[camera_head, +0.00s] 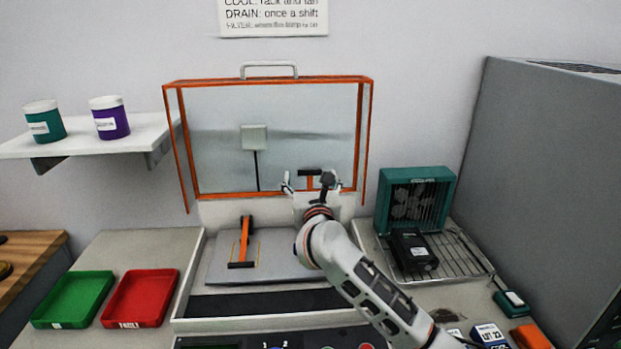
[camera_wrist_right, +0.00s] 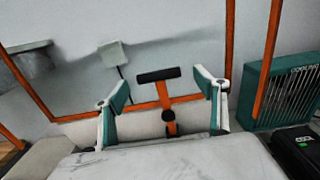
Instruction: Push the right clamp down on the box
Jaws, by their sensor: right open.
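The box is a pale flat station (camera_head: 225,267) with an orange-framed clear lid (camera_head: 270,80) raised behind it. The left clamp (camera_head: 243,245) is orange with a black bar at its front end, lying low on the station. The right clamp (camera_head: 311,178) is orange with a black crossbar and stands upright; it also shows in the right wrist view (camera_wrist_right: 162,95). My right gripper (camera_head: 312,183) is open, its fingers on either side of the clamp's handle in the picture; contact cannot be told. In the right wrist view, the open fingers (camera_wrist_right: 160,95) flank the handle. My left gripper is out of view.
A green fan (camera_head: 417,200) and a black device (camera_head: 412,250) stand on a wire rack at right. A green tray (camera_head: 73,298) and a red tray (camera_head: 141,298) lie at left. A large grey cabinet (camera_head: 540,180) bounds the right side.

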